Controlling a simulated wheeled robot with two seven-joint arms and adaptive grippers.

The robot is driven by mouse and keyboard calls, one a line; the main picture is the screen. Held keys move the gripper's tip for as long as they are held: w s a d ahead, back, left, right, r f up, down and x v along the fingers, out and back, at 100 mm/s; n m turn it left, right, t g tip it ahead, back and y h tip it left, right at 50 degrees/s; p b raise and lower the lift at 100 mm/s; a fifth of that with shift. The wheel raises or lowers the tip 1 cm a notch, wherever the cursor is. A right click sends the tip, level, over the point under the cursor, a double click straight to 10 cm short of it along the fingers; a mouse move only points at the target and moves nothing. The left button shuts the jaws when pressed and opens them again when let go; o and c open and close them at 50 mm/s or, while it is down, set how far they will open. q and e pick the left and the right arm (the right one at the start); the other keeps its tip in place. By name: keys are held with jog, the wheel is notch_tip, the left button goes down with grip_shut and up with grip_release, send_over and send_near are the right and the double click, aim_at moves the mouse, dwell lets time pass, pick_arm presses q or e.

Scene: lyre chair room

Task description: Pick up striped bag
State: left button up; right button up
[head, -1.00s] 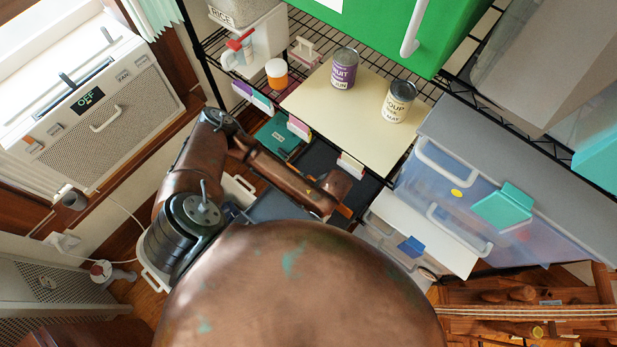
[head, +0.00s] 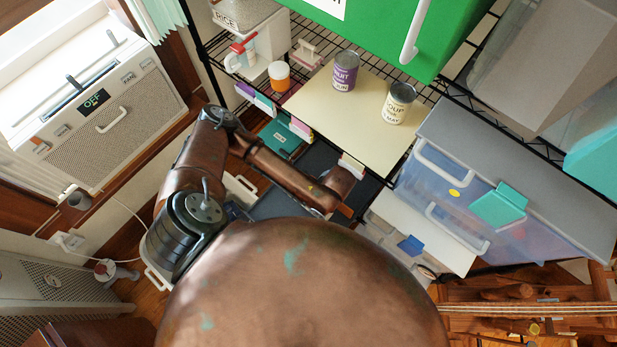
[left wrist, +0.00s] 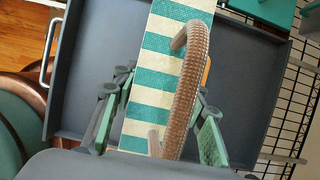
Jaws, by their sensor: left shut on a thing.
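The striped bag (left wrist: 158,72) has teal and cream bands and a brown woven handle (left wrist: 189,85). In the left wrist view it runs from the top edge down between the fingers of my left gripper (left wrist: 158,105). The gripper is shut on the bag, with a finger at each side; the exact contact is partly hidden by the handle. The bag is over a dark grey tray (left wrist: 88,65). In the head view my left forearm reaches toward the shelf, and the gripper and bag are hidden. My right gripper is not in view.
A cream board (head: 352,125) holds a purple can (head: 345,71) and a soup can (head: 398,103) on the wire shelf. A clear drawer bin (head: 450,195) stands at right. A green box (head: 385,30) is at the back. A heater unit (head: 105,115) is at left.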

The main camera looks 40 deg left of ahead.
pick_arm(q)
jog(key=s+d+r, duration=0.1)
jog(key=r+p, duration=0.1)
jog(key=r, duration=0.1)
jog(key=s+d+r, duration=0.1)
jog(key=shift+s+d+r+p, duration=0.3)
jog(key=shift+s, duration=0.05)
jog(key=s+d+r+p, duration=0.3)
jog(key=s+d+r, duration=0.1)
jog(key=s+d, duration=0.2)
jog(key=shift+s+r, duration=0.15)
jog(key=shift+s, duration=0.6)
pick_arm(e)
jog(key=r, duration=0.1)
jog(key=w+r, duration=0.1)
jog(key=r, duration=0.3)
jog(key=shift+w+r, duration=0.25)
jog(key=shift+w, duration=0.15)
